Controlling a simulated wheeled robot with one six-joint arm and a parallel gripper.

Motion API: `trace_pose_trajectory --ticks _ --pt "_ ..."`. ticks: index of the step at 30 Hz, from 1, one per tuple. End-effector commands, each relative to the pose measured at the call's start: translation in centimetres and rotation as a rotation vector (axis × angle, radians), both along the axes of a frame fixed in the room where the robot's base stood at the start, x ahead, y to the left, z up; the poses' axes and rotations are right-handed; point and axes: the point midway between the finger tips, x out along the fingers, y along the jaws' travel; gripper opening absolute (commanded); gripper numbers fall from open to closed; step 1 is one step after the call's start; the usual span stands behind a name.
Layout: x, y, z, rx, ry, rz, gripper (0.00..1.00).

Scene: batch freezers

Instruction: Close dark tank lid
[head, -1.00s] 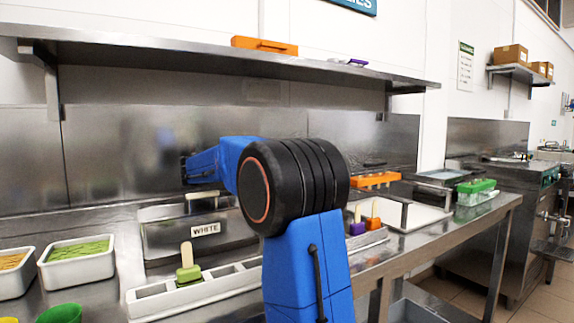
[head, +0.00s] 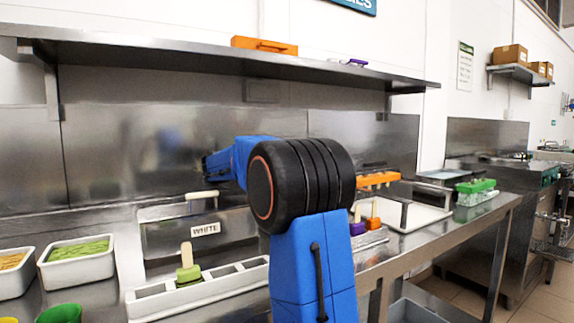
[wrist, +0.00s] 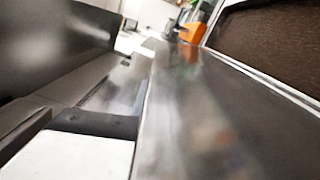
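In the wrist view a dark brown surface (wrist: 270,40) shows inside a metal rim at the upper right, which looks like the uncovered dark tank. A broad, blurred steel surface (wrist: 210,115) runs beside it; I cannot tell whether this is the lid or the counter. The dark tank and its lid cannot be made out in the head view, where my blue and black arm covers the middle of the counter. My gripper's fingers are not clear in either view, so its opening and any contact with the lid cannot be told.
A closed steel tank labelled WHITE (head: 206,228) has a cream lid handle (head: 202,195). A white mould tray (head: 150,305) with a green popsicle (head: 188,270) lies in front. White food tubs (head: 77,262) stand left. A steel shelf (head: 215,62) overhangs the counter.

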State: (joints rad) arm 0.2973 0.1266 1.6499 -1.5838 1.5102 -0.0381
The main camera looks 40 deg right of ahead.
Motion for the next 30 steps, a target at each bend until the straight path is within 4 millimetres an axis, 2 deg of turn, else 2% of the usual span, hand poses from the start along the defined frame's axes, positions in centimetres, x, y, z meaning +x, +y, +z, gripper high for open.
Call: trace_pose_trajectory --ticks 14,30 --pt "-0.7 0.2 0.5 -0.019 -0.081 -0.001 0.0" --pt "-4.7 1.2 2.3 -0.126 -0.53 -0.001 0.0"
